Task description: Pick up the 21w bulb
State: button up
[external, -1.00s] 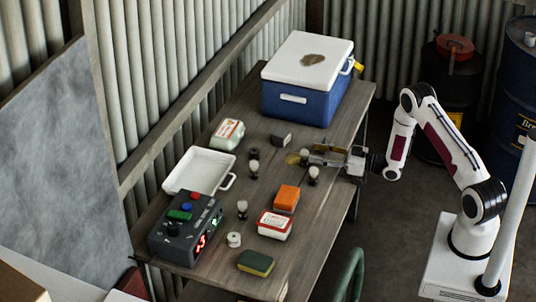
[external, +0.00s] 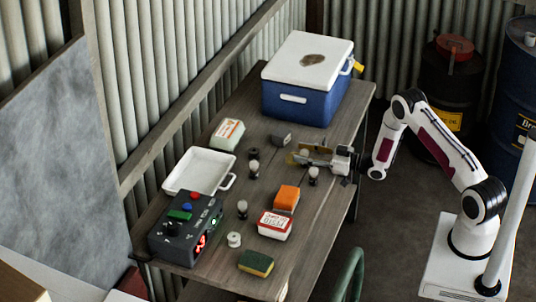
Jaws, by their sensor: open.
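Several small bulbs with pale glass and dark bases stand on the table. One bulb (external: 254,167) is left of my gripper, another bulb (external: 242,208) is nearer the black box, and a third bulb (external: 313,176) is just in front of my gripper. A further bulb (external: 304,154) shows at the fingers, partly hidden by them. No wattage marking is readable, so I cannot tell which is the 21w bulb. My gripper (external: 302,159) is open, low over the table and pointing left. Whether its fingers touch the bulb there cannot be told.
The wooden table (external: 190,245) holds a white tray (external: 199,172), a black control box (external: 186,232), an orange block (external: 287,197), a red-and-white box (external: 274,225), a sponge (external: 256,263), a white spool (external: 234,240) and a small dark block (external: 281,139). A blue cooler (external: 310,105) stands at the back.

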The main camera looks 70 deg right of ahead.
aim_at(304, 149)
grip_shut()
jog(key=shift+r, duration=0.15)
dwell(0.4)
jog(key=shift+r, duration=4.85)
